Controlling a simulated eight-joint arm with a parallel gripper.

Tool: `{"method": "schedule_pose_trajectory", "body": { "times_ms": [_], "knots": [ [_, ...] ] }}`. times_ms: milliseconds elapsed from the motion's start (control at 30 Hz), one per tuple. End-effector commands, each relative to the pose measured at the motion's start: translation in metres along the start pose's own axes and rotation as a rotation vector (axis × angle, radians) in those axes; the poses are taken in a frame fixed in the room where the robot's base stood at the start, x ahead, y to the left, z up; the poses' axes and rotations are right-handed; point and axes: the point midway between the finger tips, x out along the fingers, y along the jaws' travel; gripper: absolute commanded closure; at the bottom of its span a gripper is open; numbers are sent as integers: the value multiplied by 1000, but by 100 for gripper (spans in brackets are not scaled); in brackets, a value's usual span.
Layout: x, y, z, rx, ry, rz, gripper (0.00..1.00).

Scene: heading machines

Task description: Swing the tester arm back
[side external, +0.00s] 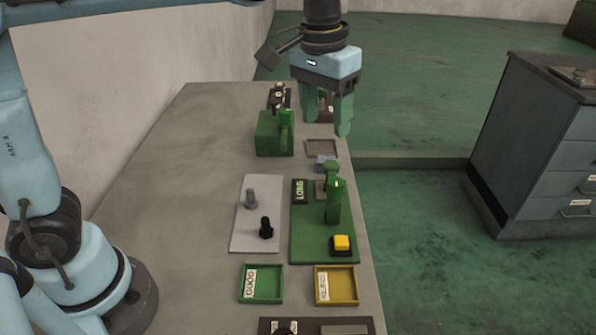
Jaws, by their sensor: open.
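A green tester board (304,245) lies near the right edge of the bench, with a "LONG" label and a yellow button (342,243). An upright green arm (334,205) with a rounded top stands on it and looks like the tester arm. Its exact swing angle is hard to tell. A small grey-blue part (325,161) shows just behind it, partly hidden. My gripper (322,125), light blue with green fingers, hangs pointing down over the far right of the bench. It is open, with nothing visible between its fingers, and is apart from the green arm.
A green block machine (271,135) stands left of my gripper. A grey plate (246,235) left of the board holds a grey and a black bolt-like piece. A green "GOOD" tray (261,298) and a yellow tray (336,300) sit nearer. The bench's left side (165,175) is clear.

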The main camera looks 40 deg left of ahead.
Motion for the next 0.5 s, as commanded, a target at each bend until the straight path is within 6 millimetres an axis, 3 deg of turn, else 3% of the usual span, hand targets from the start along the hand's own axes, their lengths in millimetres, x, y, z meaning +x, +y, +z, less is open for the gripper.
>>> {"method": "schedule_pose_trajectory", "body": {
  "times_ms": [200, 500],
  "knots": [
    [1, 22, -12, 1, -79, -21, 41],
    [21, 24, -12, 0, -90, -25, 41]
  ]
}}
